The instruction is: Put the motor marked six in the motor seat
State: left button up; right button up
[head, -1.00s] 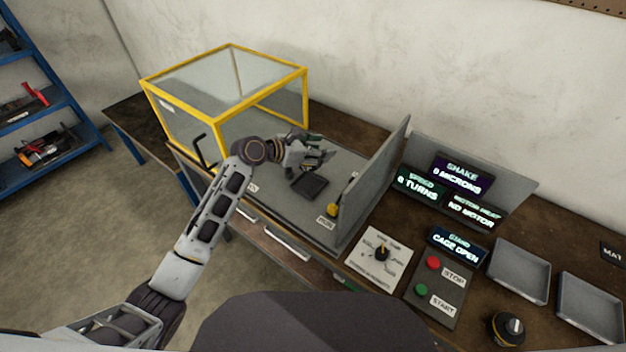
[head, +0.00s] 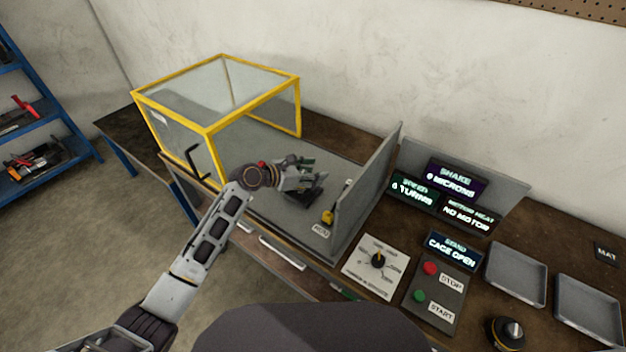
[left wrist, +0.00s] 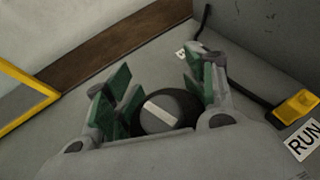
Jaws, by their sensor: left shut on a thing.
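I cannot tell whether the motor touches the seat. Another dark motor (head: 507,331) with a yellow ring stands at the bench's front right. My right gripper is out of view.
The yellow-framed cage (head: 215,95) stands open left of the seat. A grey upright panel (head: 367,195) and a yellow-handled lever (head: 328,216) are to the right. A display (head: 466,216) reads "NO MOTOR". Two trays (head: 517,273) at the right look empty.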

pick_arm(q)
notch_tip(320, 180, down, 3)
jog(key=shift+r, duration=0.2)
jog(key=shift+f, duration=0.45)
jog(key=o, duration=1.2)
jog(key=shift+f, duration=0.1)
jog(key=o, duration=0.3)
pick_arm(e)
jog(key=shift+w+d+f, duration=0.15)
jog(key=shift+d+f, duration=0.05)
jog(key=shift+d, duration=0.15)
